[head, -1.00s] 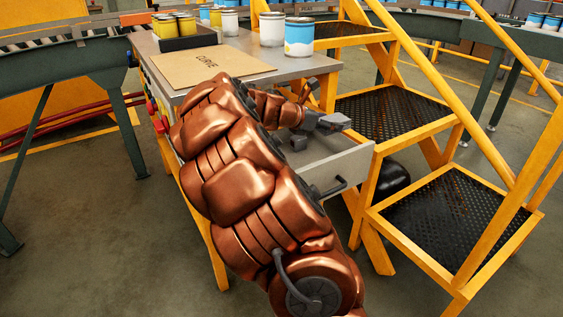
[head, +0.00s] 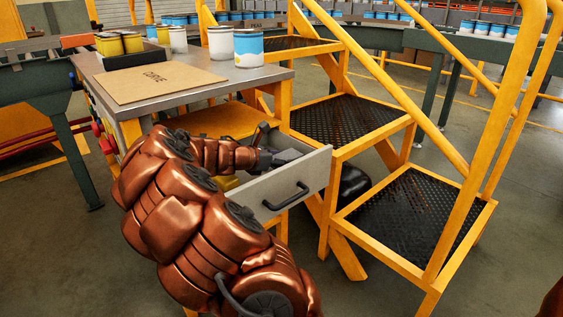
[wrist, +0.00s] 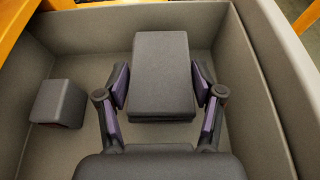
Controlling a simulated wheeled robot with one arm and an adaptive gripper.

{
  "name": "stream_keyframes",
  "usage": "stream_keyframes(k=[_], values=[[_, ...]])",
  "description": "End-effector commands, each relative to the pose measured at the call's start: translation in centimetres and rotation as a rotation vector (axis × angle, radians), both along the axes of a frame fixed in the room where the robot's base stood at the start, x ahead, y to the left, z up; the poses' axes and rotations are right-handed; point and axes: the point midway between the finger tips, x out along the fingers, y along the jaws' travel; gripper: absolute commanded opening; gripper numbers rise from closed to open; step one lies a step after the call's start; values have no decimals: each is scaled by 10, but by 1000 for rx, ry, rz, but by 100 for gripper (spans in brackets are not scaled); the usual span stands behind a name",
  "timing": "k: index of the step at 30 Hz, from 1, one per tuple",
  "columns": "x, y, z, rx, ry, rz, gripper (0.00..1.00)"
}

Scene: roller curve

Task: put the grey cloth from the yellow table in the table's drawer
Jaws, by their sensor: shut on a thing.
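The grey cloth (wrist: 161,66), a thick folded block, is between the two fingers of my gripper (wrist: 162,88) in the wrist view. My gripper is shut on it, with a finger on each side. Both are inside the open drawer (wrist: 240,85) of the table. Whether the cloth touches the drawer floor is hard to tell. In the head view my gripper (head: 272,158) reaches over the drawer (head: 262,193) behind its front panel, and the cloth (head: 289,156) shows partly there. The yellow-legged table (head: 215,87) has a grey top.
A small dark grey block (wrist: 58,103) lies in the drawer, left of the cloth. A cardboard sheet (head: 160,82), a blue and white can (head: 249,48) and other cans stand on the tabletop. Yellow steps (head: 405,220) stand close to the drawer's right.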

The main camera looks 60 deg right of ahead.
Motion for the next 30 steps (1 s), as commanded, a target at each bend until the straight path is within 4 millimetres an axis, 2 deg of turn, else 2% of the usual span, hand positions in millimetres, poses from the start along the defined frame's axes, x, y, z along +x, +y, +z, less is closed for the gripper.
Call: stream_keyframes(k=[23, 24, 30], values=[[1, 0, -11, 1, 0, 1, 35], [1, 0, -11, 1, -1, 1, 69], [1, 0, -11, 1, -1, 2, 90]])
